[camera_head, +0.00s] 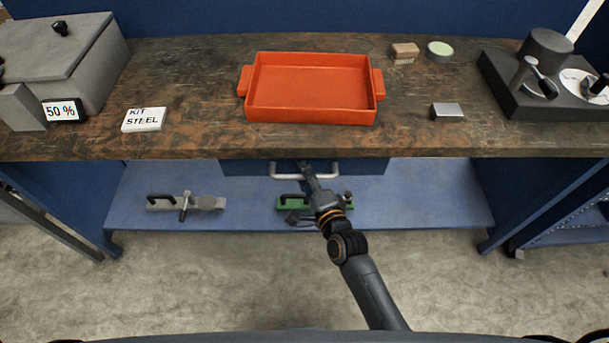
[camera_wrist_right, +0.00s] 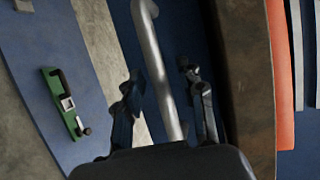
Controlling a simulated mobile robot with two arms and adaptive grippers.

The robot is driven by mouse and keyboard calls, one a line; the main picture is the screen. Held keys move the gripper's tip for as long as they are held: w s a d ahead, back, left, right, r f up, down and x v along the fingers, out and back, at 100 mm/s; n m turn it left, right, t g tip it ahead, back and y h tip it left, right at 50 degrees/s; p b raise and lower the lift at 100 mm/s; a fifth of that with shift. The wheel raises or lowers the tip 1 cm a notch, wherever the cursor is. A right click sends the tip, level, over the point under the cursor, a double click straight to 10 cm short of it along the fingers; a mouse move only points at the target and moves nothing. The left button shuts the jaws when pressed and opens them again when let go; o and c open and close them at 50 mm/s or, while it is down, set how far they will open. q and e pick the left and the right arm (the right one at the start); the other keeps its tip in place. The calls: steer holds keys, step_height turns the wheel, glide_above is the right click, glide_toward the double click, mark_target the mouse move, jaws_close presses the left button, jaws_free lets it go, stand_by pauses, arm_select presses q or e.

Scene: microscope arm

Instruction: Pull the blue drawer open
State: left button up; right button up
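The blue drawer (camera_head: 240,168) sits under the tabletop's front edge; only a narrow strip of its front shows in the head view. Its pale metal bar handle (camera_head: 325,175) runs across that front. In the right wrist view the handle (camera_wrist_right: 158,65) passes between the two spread fingers of my right gripper (camera_wrist_right: 165,92). There is a visible gap on both sides of the bar, so the gripper is open around it. My left gripper is not in view.
An orange-red tray (camera_head: 312,116) stands on the worn tabletop (camera_head: 200,75) above the drawer. A blue lower shelf (camera_head: 420,205) holds a green clamp-like tool (camera_head: 286,204) and a grey one (camera_head: 207,203). Grey boxes stand back left. The floor in front is clear.

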steer(key=shift+w, duration=0.15)
steer(key=shift+c, duration=0.2)
jaws_close()
steer(key=s+p, duration=0.5)
steer(key=s, duration=2)
steer(key=shift+a, duration=0.1)
